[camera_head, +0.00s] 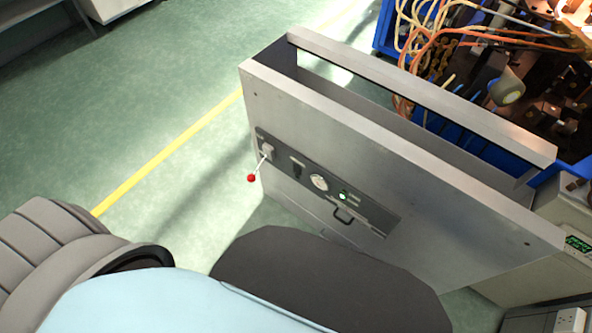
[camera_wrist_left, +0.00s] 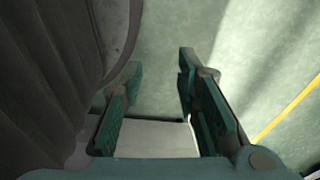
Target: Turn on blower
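A grey metal cabinet (camera_head: 400,175) stands in the middle of the head view. Its front carries a dark control panel (camera_head: 375,213). The panel has a lever with a red ball end (camera_head: 251,178) at its left, a dark switch (camera_head: 298,168), a round white gauge (camera_head: 319,182), a green lit button (camera_head: 343,196) and a black handle (camera_head: 342,215) below. I cannot read which control belongs to the blower. My left gripper (camera_wrist_left: 160,68) is open and empty in the left wrist view, above green floor and away from the panel. My right gripper is not in view.
A blue crate (camera_head: 384,28) with orange hoses and machine parts stands behind the cabinet. A pale box with a green display (camera_head: 578,243) is at the right. Green floor with a yellow line (camera_head: 165,152) is clear left of the cabinet. My own body fills the bottom.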

